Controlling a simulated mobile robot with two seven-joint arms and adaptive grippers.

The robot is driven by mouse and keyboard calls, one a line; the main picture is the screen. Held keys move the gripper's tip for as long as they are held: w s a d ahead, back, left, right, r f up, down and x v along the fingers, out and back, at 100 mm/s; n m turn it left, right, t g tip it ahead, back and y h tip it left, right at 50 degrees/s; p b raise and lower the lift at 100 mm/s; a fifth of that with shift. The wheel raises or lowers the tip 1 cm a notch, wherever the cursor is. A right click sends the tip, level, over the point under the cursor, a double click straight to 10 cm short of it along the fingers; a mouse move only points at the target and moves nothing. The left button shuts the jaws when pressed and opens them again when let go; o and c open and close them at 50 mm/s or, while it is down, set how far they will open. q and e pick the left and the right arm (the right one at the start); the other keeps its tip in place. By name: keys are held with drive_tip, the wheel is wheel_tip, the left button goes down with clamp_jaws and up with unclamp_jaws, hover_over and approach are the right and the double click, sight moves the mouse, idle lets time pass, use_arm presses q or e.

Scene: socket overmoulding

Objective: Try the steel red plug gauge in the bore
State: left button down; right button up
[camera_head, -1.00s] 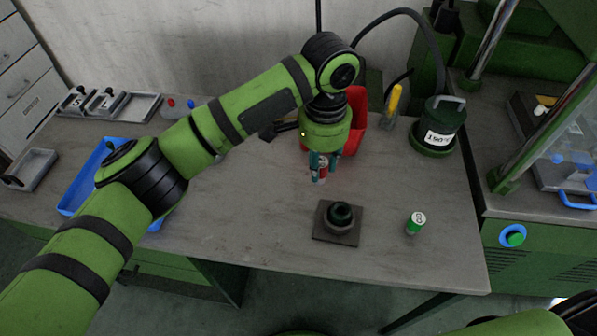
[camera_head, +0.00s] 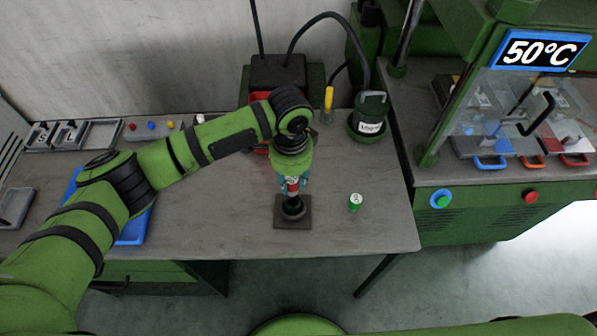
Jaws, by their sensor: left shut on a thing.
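My left gripper (camera_head: 291,186) is shut on the steel red plug gauge (camera_head: 292,184), which shows a red band and hangs upright between the fingers. The gauge is directly over the dark round part with the bore (camera_head: 294,208), which sits on a square dark base plate (camera_head: 291,222) on the table. The gauge's lower end and the mouth of the bore are hidden or too small to tell whether the tip is inside. A green gauge with a pale marked top (camera_head: 355,201) stands on the table to the right. My right gripper is not in view.
A blue tray (camera_head: 133,232) lies behind my left arm. A press with a 50°C display (camera_head: 543,53) is at right. The front right tabletop is clear.

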sight(292, 187)
use_arm(q)
drive_tip(key=shift+w, duration=0.1)
drive_tip(key=shift+r+p, duration=0.1)
drive_tip(key=shift+p, duration=0.45)
drive_tip(key=shift+f+b, duration=0.3)
drive_tip(key=shift+f, duration=1.85)
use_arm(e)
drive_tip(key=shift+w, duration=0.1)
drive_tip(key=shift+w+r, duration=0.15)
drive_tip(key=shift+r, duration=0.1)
use_arm(q)
drive_tip(key=shift+p, duration=0.75)
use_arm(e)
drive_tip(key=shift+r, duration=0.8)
use_arm(q)
drive_tip(key=shift+f, duration=0.4)
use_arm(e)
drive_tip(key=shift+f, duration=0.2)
use_arm(q)
drive_tip(key=shift+r, duration=0.1)
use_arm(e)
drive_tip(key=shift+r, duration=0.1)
use_arm(q)
drive_tip(key=shift+r+p, duration=0.45)
drive_tip(key=shift+p, duration=0.15)
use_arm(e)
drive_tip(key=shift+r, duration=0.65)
